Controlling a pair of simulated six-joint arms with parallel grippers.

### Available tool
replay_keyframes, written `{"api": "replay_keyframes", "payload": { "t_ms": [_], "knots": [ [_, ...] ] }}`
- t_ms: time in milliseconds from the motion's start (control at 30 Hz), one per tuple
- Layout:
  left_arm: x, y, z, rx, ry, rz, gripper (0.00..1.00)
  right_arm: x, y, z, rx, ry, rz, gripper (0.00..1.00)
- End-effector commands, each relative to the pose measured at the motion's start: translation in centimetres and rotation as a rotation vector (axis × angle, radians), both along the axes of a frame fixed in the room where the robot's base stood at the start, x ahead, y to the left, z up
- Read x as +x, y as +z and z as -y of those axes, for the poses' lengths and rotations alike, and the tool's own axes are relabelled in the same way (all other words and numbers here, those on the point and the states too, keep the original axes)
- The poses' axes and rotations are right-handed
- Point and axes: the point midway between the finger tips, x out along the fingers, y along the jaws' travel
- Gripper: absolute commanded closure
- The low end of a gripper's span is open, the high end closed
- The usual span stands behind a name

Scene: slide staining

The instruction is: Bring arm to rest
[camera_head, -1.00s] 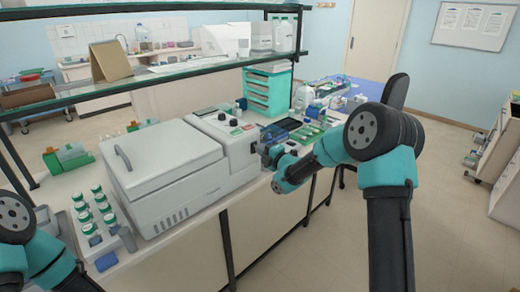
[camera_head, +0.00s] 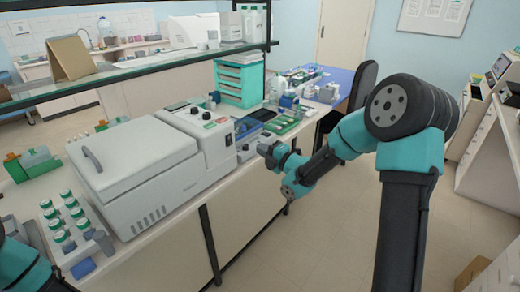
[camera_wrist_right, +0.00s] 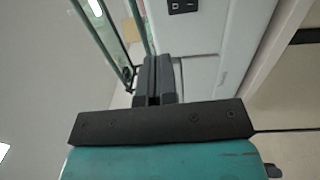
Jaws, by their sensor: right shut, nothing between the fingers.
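My right gripper (camera_head: 267,150) is at the end of the teal and black arm that comes in from the lower right in the head view. It is small and seen from the side, just right of the white machine's front panel (camera_head: 219,140) in the picture. In the right wrist view its two dark fingers (camera_wrist_right: 154,78) are together with nothing between them.
The closed grey-white machine (camera_head: 135,165) stands on the long bench. A rack of several green-capped bottles (camera_head: 62,220) is at its near left. Green trays (camera_head: 283,124) lie beyond the gripper. A black chair (camera_head: 362,85) stands behind. Floor right of the bench is open.

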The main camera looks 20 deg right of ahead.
Motion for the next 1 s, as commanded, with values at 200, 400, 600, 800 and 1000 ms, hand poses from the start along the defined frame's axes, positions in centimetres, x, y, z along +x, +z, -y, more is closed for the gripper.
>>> {"api": "replay_keyframes", "payload": {
  "t_ms": [200,400,600,800,1000],
  "knots": [
    [0.0,0.0,0.0,0.0,0.0,0.0,0.12,0.0,0.0,0.0,0.0,0.0,0.0,1.0],
    [0.0,0.0,0.0,0.0,0.0,0.0,0.12,0.0,-1.1,-0.1,0.028,-0.005,-0.043,1.0],
    [0.0,0.0,0.0,0.0,0.0,0.0,0.12,-0.9,-8.0,-1.1,0.222,-0.05,-0.322,1.0],
    [0.0,0.0,0.0,0.0,0.0,0.0,0.12,-4.8,-18.8,-2.9,0.546,-0.198,-0.778,1.0],
    [0.0,0.0,0.0,0.0,0.0,0.0,0.12,-11.7,-28.3,-5.0,0.864,-0.454,-1.217,1.0]
  ]
}}
